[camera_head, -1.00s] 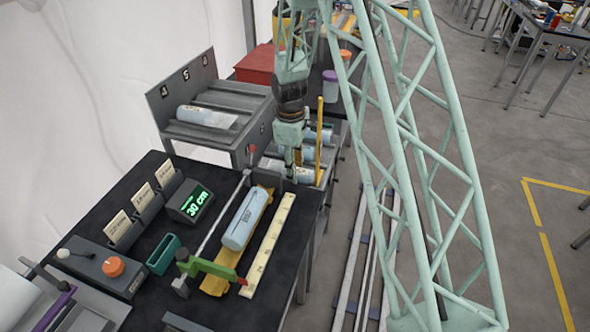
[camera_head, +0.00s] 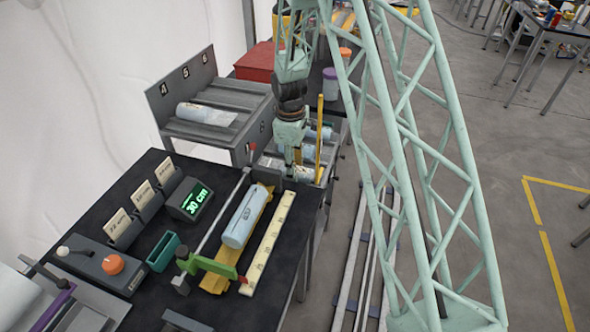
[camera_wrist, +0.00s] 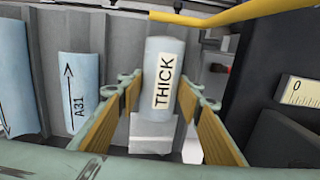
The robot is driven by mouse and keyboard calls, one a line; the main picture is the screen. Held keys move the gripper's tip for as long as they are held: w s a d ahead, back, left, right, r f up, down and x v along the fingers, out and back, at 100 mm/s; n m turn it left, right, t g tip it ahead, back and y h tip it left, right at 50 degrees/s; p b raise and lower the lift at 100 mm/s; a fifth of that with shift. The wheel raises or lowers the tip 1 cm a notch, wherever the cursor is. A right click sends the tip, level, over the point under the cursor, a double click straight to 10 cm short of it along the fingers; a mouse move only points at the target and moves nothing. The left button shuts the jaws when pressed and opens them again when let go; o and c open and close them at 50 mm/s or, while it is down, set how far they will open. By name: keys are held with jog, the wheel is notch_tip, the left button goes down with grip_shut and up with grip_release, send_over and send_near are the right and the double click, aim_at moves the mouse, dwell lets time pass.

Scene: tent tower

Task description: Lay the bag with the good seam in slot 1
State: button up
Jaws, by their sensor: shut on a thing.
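In the wrist view, a pale blue bag roll labelled THICK (camera_wrist: 168,75) lies between the wood-coloured pads of my gripper (camera_wrist: 160,112), with a clear flap at its lower end. My gripper is shut on it. In the head view my gripper (camera_head: 293,163) is over the lower rack beyond the black table; the held bag is mostly hidden there. Another blue bag (camera_head: 243,220) lies in the yellow cradle. Another bag (camera_head: 202,114) lies in the upper rack (camera_head: 182,76), marked 4, 5, 6. I cannot read a slot 1 or judge seams.
A yellow bar (camera_wrist: 225,13) crosses above the held bag in the wrist view. A bag marked A31 (camera_wrist: 80,95) lies to its left. A display (camera_head: 190,200) reads 30 cm.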

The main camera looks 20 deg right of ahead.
jog(key=shift+f, duration=0.25)
dwell(0.5)
jog(key=o, duration=1.3)
jog(key=shift+c, duration=0.2)
notch_tip(320, 180, up, 12)
jog(key=shift+a, duration=0.3)
jog(key=shift+w, duration=0.1)
dwell(0.7)
